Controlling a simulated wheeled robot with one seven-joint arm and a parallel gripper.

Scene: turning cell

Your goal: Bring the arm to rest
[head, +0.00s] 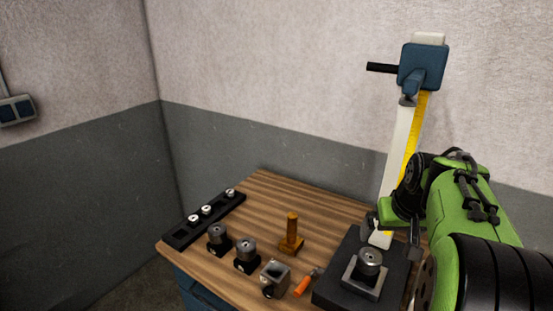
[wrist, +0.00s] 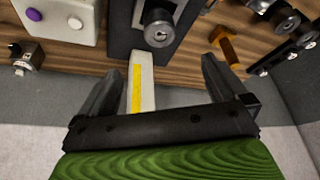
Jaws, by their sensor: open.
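My gripper (head: 392,233) is at the right of the head view, over the right part of the wooden bench. It is open, with nothing held between its fingers. In the wrist view its two dark fingers (wrist: 163,65) stand wide apart. A white post with a yellow scale (wrist: 143,75) shows in the gap between them; I cannot tell its distance from the fingers. My green arm fills the right edge of the head view and hides that end of the bench.
The post (head: 404,140) carries a blue head (head: 422,68). A black base (head: 335,287) bears a metal cylinder (head: 370,260). Left are a brown stand (head: 291,240), an orange-handled tool (head: 303,286), small fixtures (head: 246,252) and a black rack (head: 180,238). The wrist view shows a white button box (wrist: 60,18).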

